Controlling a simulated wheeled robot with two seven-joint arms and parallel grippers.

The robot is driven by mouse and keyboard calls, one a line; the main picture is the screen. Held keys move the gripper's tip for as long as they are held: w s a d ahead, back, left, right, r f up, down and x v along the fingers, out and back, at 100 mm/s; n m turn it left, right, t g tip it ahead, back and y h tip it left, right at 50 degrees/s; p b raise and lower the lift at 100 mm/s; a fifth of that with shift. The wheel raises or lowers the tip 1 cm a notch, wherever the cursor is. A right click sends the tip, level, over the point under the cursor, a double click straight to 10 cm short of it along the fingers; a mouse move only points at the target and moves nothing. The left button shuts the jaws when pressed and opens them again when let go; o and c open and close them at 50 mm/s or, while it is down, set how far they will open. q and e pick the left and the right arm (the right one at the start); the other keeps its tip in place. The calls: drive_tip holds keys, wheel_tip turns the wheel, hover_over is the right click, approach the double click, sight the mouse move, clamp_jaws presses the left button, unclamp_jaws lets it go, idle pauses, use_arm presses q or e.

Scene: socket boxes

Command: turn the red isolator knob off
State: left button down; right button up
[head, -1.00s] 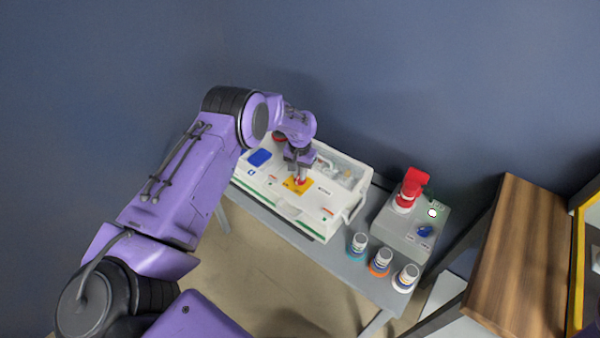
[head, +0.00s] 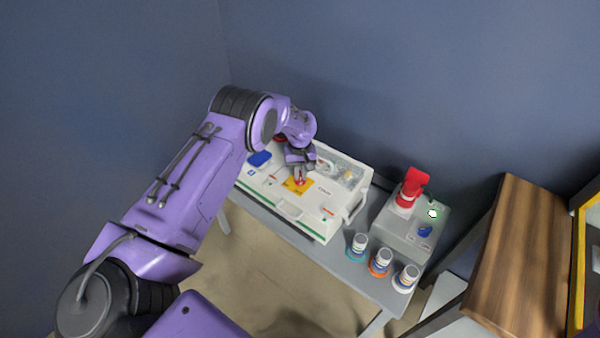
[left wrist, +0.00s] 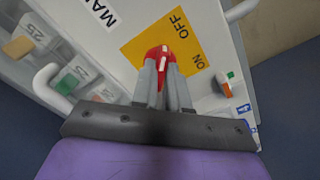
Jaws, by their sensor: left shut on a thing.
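The red isolator knob (left wrist: 158,55) sits on a yellow plate (left wrist: 140,45) marked OFF and ON, on the white socket box (head: 322,208). My left gripper (left wrist: 162,78) is shut on the knob, with one finger on each side of it. In the left wrist view the knob's white mark lies between the two words, and I cannot tell its exact setting. In the head view the knob (head: 299,182) shows small under my left gripper (head: 299,174). My right gripper is not in view.
A grey box (head: 402,229) with a red plug and a blue knob stands right of the white box. Several capped bottles (head: 381,261) stand at the table's front edge. A wooden cabinet (head: 517,260) is at the right. A blue wall is behind.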

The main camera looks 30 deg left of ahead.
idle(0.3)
use_arm(q)
drive_tip(key=c, duration=1.1)
unclamp_jaws()
drive_tip(key=shift+c, duration=0.2)
wheel_tip(320, 180, up, 11)
drive_tip(key=shift+f+b, duration=0.2)
drive_tip(key=shift+b, duration=0.25)
drive_tip(key=shift+f, duration=0.1)
